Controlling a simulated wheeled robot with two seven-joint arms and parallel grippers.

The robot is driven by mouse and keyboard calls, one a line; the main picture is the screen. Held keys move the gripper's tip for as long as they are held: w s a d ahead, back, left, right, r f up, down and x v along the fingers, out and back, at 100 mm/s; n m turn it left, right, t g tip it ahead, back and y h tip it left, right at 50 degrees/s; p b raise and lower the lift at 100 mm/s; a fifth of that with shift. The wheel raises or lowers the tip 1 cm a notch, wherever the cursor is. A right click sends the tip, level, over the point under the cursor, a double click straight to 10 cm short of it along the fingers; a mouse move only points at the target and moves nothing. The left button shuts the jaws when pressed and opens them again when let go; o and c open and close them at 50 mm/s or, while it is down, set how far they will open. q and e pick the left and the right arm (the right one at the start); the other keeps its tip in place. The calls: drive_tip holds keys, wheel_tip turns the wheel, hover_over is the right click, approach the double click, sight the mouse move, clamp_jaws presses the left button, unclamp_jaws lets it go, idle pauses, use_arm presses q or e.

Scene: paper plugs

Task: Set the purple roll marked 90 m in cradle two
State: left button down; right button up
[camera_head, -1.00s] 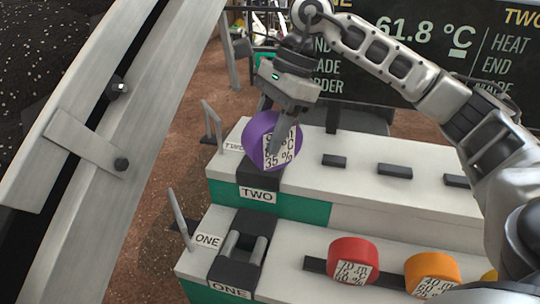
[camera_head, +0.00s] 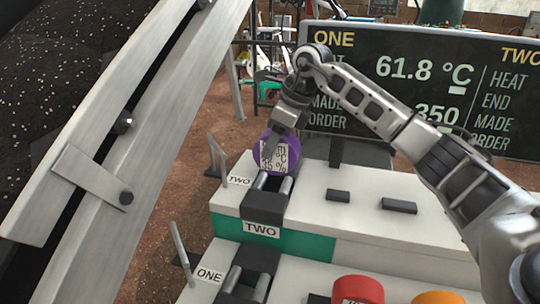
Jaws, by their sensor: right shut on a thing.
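The purple roll (camera_head: 289,157) has a white printed label; its top line is partly hidden by a finger, so I cannot read the 90 m mark. My right gripper (camera_head: 272,147) comes from above and is shut on the roll. The roll is upright at the far end of cradle two (camera_head: 263,206), the dark holder marked TWO with two metal rods. The rods show in front of the roll. I cannot tell whether the roll touches them. My left gripper is not in view.
Cradle one (camera_head: 247,277) is empty, nearer on the lower step. A red roll (camera_head: 358,290) and an orange roll (camera_head: 437,297) are at the bottom edge. A thin metal bracket (camera_head: 217,160) stands left of cradle two. A display board (camera_head: 430,80) is behind; a slanted metal frame (camera_head: 110,130) fills the left.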

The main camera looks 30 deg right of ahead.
wheel_tip(320, 180, down, 6)
drive_tip(key=w, duration=0.2)
drive_tip(key=shift+w+d+p, duration=0.2)
drive_tip(key=shift+d+p, duration=0.1)
drive_tip(key=shift+p, duration=0.05)
drive_tip(key=shift+f, duration=0.15)
drive_tip(key=o, duration=1)
drive_tip(key=shift+o, duration=0.2)
drive_tip(key=v, duration=1.2)
drive_tip(key=shift+b, duration=0.35)
